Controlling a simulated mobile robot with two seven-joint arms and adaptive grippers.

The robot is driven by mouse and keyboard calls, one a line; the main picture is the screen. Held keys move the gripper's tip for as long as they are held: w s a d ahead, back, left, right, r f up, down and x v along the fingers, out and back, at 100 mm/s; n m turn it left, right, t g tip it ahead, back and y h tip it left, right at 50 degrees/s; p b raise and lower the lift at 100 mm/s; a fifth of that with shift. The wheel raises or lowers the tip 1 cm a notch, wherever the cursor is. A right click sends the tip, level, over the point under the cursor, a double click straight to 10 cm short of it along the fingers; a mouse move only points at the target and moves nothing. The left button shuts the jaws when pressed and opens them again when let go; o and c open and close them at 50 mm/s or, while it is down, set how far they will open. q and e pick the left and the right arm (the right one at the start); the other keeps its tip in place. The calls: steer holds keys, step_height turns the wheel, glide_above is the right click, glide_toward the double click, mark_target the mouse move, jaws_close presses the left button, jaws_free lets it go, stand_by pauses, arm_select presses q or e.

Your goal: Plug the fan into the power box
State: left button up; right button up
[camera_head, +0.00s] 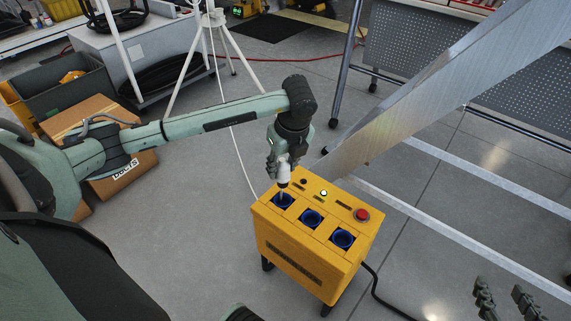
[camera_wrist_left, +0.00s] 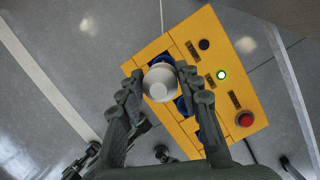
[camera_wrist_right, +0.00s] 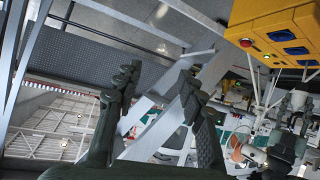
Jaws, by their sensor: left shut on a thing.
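The yellow power box (camera_head: 296,260) stands on the floor with three blue sockets, a lit green light and a red button on top. My left gripper (camera_head: 283,163) is shut on the white plug (camera_head: 283,174), which points down at the leftmost socket (camera_head: 283,200). I cannot tell whether its tip is inside the socket. In the left wrist view the plug (camera_wrist_left: 160,84) sits between the fingers and hides part of that socket. The fan's white tripod stand (camera_head: 206,60) is at the back; its head is out of view. My right gripper (camera_wrist_right: 158,82) is open and empty, right of the box.
A white cord (camera_head: 233,140) runs from the stand towards the box. A slanted metal beam (camera_head: 400,105) rises just behind the box. A cardboard box (camera_head: 125,178) and grey bin (camera_head: 65,85) are at left. Floor left of the box is clear.

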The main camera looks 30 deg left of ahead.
mark_target(283, 181)
arm_select(q)
step_height(283, 181, down, 3)
steer(key=shift+r+b, duration=0.1)
steer(key=shift+b, duration=0.7)
step_height(283, 181, down, 2)
steer(key=shift+f+b, duration=0.2)
steer(key=shift+b, duration=0.65)
steer(key=shift+f, duration=0.15)
arm_select(e)
steer(key=a+r+t+y, duration=0.2)
steer(key=a+r+t, duration=0.2)
steer(key=r, duration=0.4)
steer(key=a+r+t+y, duration=0.3)
steer(key=a+r+t, duration=0.1)
steer(key=r, duration=0.4)
steer(key=shift+r+t+y, duration=0.3)
steer(key=shift+r, duration=0.1)
steer(key=shift+a, duration=0.1)
steer(key=shift+f, duration=0.15)
arm_select(q)
steer(key=shift+f+b, duration=1.5)
steer(key=shift+f, duration=0.2)
steer(key=o, duration=1.7)
steer(key=shift+o, duration=0.2)
arm_select(e)
step_height(283, 181, down, 2)
steer(key=shift+f, duration=0.25)
